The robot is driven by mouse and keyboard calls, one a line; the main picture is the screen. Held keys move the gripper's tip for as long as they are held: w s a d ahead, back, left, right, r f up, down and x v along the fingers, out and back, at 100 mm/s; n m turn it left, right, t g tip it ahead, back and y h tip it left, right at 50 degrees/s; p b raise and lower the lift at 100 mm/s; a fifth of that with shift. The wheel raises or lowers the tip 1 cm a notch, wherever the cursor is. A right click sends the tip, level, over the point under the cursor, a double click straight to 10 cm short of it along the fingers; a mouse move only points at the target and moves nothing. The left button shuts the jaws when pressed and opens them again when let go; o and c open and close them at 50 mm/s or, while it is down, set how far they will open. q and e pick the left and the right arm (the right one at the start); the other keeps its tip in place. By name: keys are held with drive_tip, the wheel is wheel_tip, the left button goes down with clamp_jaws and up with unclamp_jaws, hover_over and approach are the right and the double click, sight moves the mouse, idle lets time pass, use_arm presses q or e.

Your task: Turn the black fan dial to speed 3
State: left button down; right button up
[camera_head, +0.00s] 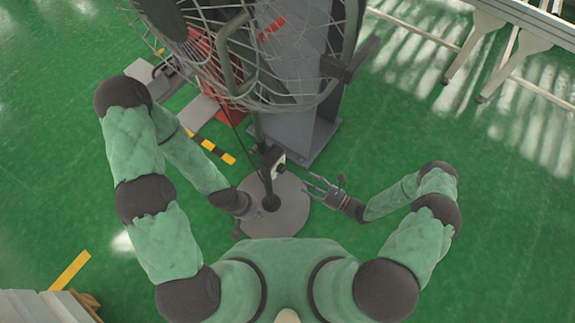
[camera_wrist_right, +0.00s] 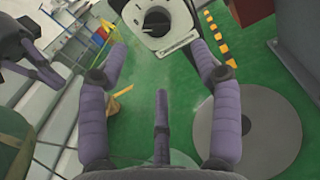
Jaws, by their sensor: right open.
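The fan (camera_head: 280,60) has a large wire cage and stands on a pole with a round grey base (camera_head: 285,215). Its small white control box (camera_head: 280,165) sits low on the pole. In the right wrist view the black dial (camera_wrist_right: 155,21) is on the face of the white control box (camera_wrist_right: 182,38), at the top of the picture. My right gripper (camera_head: 318,188) is to the right of the box, its fingers spread and apart from the dial. It also shows in the right wrist view (camera_wrist_right: 160,60), with nothing between the fingers. My left gripper (camera_head: 242,207) is left of the pole, above the base; its fingers are unclear.
A grey cabinet (camera_head: 295,100) stands behind the fan pole. Yellow-black tape (camera_head: 212,147) marks the green floor (camera_head: 400,130). White table legs (camera_head: 475,45) are at the upper right. Floor right of my right arm is open.

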sight(282, 169)
drive_tip(key=b+x, duration=0.1)
drive_tip(key=x, duration=0.9)
drive_tip(key=shift+a, duration=0.35)
drive_tip(key=c, duration=1.1)
